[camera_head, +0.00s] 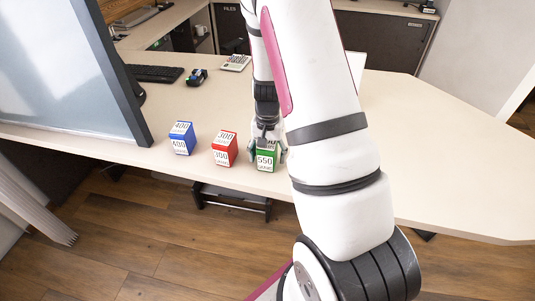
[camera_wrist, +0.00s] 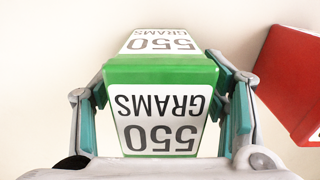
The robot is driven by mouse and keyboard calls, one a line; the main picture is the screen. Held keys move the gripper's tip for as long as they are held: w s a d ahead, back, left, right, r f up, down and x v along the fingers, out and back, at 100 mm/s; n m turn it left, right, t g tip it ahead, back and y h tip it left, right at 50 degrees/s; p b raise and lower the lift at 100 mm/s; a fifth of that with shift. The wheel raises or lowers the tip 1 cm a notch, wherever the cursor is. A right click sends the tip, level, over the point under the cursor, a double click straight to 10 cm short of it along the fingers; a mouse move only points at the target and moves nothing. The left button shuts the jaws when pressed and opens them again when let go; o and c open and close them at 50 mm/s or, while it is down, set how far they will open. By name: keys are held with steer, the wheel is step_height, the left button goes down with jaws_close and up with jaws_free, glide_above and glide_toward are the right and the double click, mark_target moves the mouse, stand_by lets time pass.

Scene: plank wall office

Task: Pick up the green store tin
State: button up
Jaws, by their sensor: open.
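The green store tin (camera_head: 266,159), marked 550 grams, stands on the desk at the right end of a row of tins. My gripper (camera_head: 267,143) is over it, pointing down, with a finger on either side. In the wrist view the green tin (camera_wrist: 160,72) fills the middle, between the open fingers of my gripper (camera_wrist: 162,112). Thin gaps seem to show between the fingers and the tin's lower sides. My gripper hides part of the tin's top in the head view.
A red tin (camera_head: 223,150) stands just left of the green one; it shows at the right in the wrist view (camera_wrist: 296,82). A blue tin (camera_head: 181,139) is farther left. A monitor (camera_head: 70,65), keyboard (camera_head: 155,74) and calculator (camera_head: 236,63) are behind. The desk's right side (camera_head: 440,150) is clear.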

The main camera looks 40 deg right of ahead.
steer(key=shift+c, duration=0.6)
jaws_close()
steer(key=shift+r, duration=0.1)
